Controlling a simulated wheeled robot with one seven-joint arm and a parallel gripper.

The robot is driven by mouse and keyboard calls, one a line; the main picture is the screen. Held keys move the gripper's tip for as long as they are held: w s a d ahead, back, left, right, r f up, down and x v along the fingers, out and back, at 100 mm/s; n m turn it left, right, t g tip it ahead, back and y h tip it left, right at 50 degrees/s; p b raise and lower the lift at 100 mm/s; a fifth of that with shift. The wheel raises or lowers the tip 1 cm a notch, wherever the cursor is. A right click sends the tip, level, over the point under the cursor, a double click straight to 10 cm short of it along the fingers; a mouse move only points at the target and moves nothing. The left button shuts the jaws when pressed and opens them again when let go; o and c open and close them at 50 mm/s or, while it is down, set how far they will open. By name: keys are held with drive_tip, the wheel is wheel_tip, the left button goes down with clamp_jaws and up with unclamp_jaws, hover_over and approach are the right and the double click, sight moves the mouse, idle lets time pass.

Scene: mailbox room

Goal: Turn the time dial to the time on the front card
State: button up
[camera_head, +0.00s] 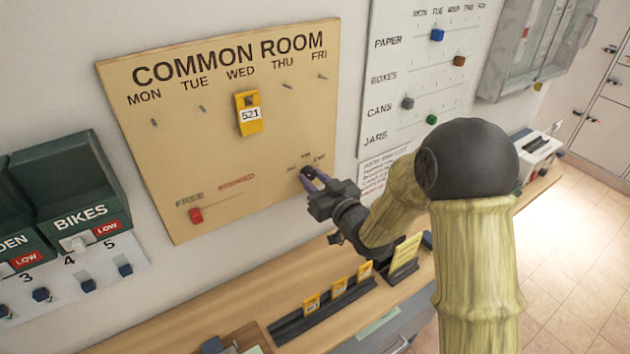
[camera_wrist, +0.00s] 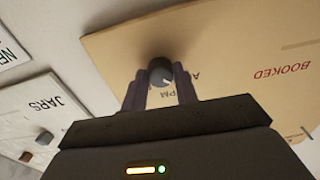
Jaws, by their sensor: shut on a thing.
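The COMMON ROOM board (camera_head: 170,155) hangs on the wall with weekday pegs along its top. The time dial (camera_wrist: 161,72) is a small dark round knob with a pale pointer mark, at the board's lower right. Small labels surround it, and "PM" reads below it in the wrist view. My gripper (camera_head: 311,177) reaches the dial from the right, and in the wrist view my gripper (camera_wrist: 160,88) has its two fingers on either side of the knob, shut on it. The front card is probably the yellow card (camera_head: 404,254) in a dark holder on the counter; its writing is too small to read.
A yellow tag "521" (camera_head: 249,114) hangs under WED. A red slider (camera_head: 196,216) sits at the left of the FREE–BOOKED line. A dark rack (camera_head: 322,309) with several yellow tags stands on the wooden counter (camera_head: 231,312). A slider board (camera_head: 425,75) is to the right.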

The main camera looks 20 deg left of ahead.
drive_tip(key=m+b, duration=0.2)
drive_tip(key=m, duration=0.1)
drive_tip(key=shift+f+m, duration=0.1)
drive_tip(key=shift+m, duration=0.2)
drive_tip(key=m+b, duration=0.1)
drive_tip(key=m, duration=0.4)
idle(0.3)
drive_tip(key=o, duration=1)
